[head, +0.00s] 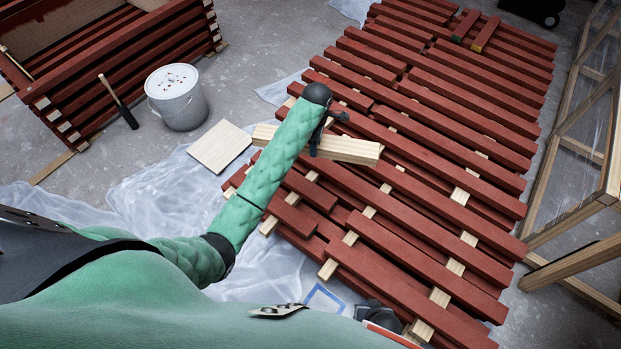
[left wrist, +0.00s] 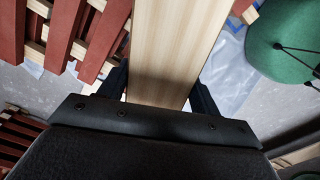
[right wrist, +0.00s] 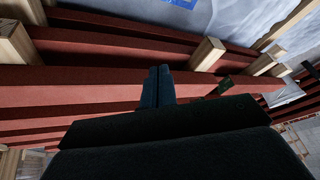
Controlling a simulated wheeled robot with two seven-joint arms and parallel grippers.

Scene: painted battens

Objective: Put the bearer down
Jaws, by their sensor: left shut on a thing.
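The bearer (head: 352,150) is a pale, bare wooden beam. In the left wrist view the bearer (left wrist: 178,50) runs between the two dark jaws (left wrist: 163,85). My right gripper (right wrist: 158,88) has its fingers together with nothing between them, close to red battens. In the head view it is a dark shape (head: 372,311) at the near end of the stack.
Red battens (head: 430,205) lie in layers with pale bearers (head: 354,237) between them. A white bucket (head: 177,98), a mallet (head: 119,102) and a pale board (head: 219,147) are at left. A red slatted crate (head: 110,60) is behind them. A wooden frame (head: 578,150) stands at right.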

